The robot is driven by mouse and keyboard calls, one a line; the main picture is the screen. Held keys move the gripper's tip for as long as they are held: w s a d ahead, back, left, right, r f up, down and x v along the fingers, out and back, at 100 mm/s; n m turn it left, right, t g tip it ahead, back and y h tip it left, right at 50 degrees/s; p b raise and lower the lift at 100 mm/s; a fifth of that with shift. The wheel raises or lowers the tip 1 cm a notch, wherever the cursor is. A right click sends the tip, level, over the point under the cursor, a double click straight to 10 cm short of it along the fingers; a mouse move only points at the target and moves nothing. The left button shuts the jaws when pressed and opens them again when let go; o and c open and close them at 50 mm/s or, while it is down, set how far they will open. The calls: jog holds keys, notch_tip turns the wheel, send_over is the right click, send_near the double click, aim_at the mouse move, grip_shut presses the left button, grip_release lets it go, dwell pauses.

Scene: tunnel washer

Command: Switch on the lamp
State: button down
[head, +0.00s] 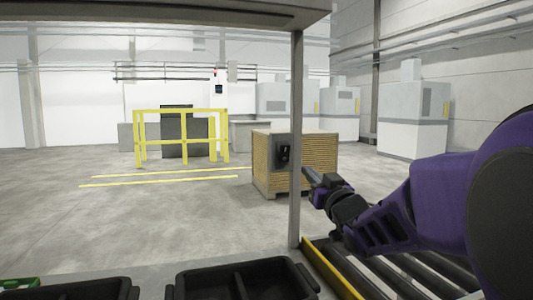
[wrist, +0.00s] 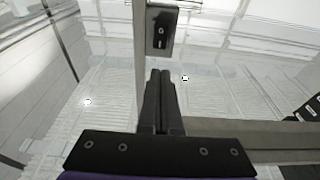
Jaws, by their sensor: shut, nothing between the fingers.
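A dark switch box (head: 283,152) with a small pale mark is mounted on the grey upright post (head: 296,100) in the head view. In the wrist view the same switch box (wrist: 161,30) shows a light ring-like mark above a smaller mark. My gripper (head: 308,173) is beside the post, just below and right of the box. In the wrist view my gripper (wrist: 160,74) has its fingers together, empty, pointing at the box from just below it in the picture. Whether they touch it I cannot tell. I cannot identify the lamp for certain.
An overhead beam (head: 150,14) joins the post. Black bins (head: 240,270) stand at the front, and a roller conveyor (head: 365,265) runs below my arm. A wooden-sided crate (head: 318,155) stands behind the post. A yellow guard rail (head: 180,112) is farther back, with open floor before it.

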aim_at(285, 148)
jog(key=x, duration=1.4)
jog(key=shift+r+p, duration=0.1)
jog(key=shift+p, duration=0.35)
jog(key=shift+w+r+g+p, duration=0.15)
jog(key=shift+r+g+p, duration=0.25)
jog(key=shift+p, duration=0.7)
jog(key=shift+w+f, duration=0.1)
jog(key=shift+f, duration=0.25)
